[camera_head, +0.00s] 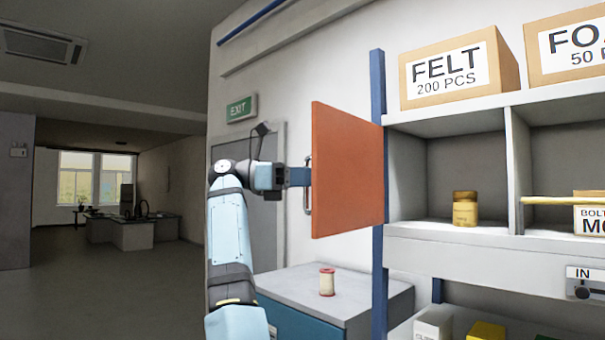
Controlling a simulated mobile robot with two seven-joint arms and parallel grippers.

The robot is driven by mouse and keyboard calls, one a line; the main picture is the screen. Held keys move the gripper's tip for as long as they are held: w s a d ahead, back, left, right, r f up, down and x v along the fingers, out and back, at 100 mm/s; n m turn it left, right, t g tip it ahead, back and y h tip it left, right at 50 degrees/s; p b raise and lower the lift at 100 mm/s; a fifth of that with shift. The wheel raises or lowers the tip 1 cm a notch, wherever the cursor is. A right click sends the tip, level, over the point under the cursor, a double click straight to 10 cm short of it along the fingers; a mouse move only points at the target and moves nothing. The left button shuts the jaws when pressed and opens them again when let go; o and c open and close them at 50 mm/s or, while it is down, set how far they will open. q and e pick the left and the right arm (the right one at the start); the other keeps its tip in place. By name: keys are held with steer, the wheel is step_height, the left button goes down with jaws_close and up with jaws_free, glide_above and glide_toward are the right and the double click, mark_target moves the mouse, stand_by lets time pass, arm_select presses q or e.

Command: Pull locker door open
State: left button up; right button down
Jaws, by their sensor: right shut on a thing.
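The orange locker door (347,172) stands swung out from the grey locker shelf (450,112). Its right edge is by the blue post (377,90), and the compartment (407,178) behind it shows open. A metal bar handle (308,198) is on the door's left side. My right gripper (303,176) is shut on the handle, its arm rising from the bottom of the view. The fingertips are small, and the exact contact is hard to see. My left gripper is not in view.
A yellow-brown jar (465,209) stands inside the compartment. Boxes marked FELT (455,72) and FOAM-like lettering (570,45) sit on top. Below the door, a spool (327,282) stands on a low cabinet (350,300). Open floor lies at left.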

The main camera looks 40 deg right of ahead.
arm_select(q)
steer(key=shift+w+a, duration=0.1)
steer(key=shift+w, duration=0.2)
arm_select(e)
steer(key=shift+w+g, duration=0.3)
steer(key=shift+w, duration=0.15)
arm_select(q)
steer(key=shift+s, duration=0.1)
arm_select(e)
steer(key=shift+s, duration=0.1)
